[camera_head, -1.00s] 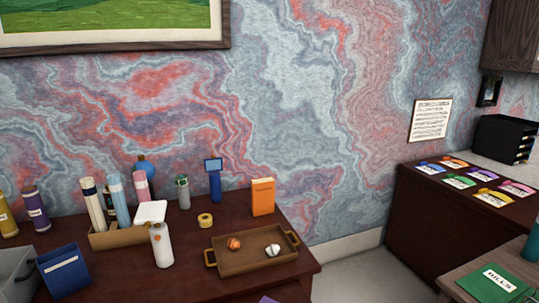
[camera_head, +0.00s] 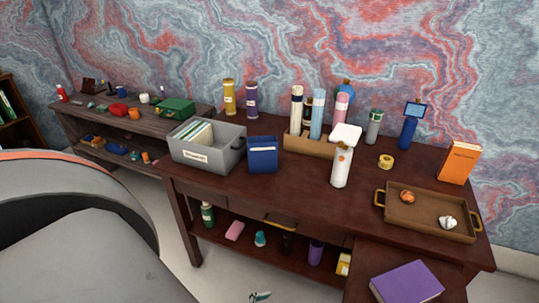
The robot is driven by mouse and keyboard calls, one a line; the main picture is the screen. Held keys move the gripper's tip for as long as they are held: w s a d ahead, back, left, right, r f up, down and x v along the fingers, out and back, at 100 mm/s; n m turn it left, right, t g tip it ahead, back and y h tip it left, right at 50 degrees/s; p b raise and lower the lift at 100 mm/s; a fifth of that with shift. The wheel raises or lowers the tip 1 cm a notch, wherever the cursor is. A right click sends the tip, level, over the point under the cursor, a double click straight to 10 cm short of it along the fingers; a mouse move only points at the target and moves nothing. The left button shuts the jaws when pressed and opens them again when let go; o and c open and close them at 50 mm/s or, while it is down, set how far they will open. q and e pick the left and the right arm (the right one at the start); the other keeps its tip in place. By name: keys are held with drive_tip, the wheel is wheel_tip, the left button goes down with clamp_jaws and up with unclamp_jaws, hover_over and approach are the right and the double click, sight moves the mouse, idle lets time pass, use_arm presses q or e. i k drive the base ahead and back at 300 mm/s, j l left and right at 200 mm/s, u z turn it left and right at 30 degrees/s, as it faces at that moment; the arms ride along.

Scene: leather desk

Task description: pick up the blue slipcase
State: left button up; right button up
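The blue slipcase (camera_head: 263,155) stands upright on the dark red-brown desk (camera_head: 298,207), near its front edge. It is dark blue with a pale band near the top. It stands just right of a grey bin (camera_head: 188,153) that holds papers. A white bottle-like item stands further to its right. Neither of my grippers shows in the view.
A wooden holder with tubes (camera_head: 307,143), the white bottle (camera_head: 342,168) and a brown tray (camera_head: 428,214) share the desk. A purple book (camera_head: 406,283) lies at the lower right. A grey rounded chair-like shape (camera_head: 70,225) fills the lower left. Bare desk lies before the slipcase.

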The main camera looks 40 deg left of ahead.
sight(262, 150)
drive_tip(key=j, duration=0.85)
drive_tip(key=i+j+u, duration=0.15)
drive_tip(key=j, duration=0.75)
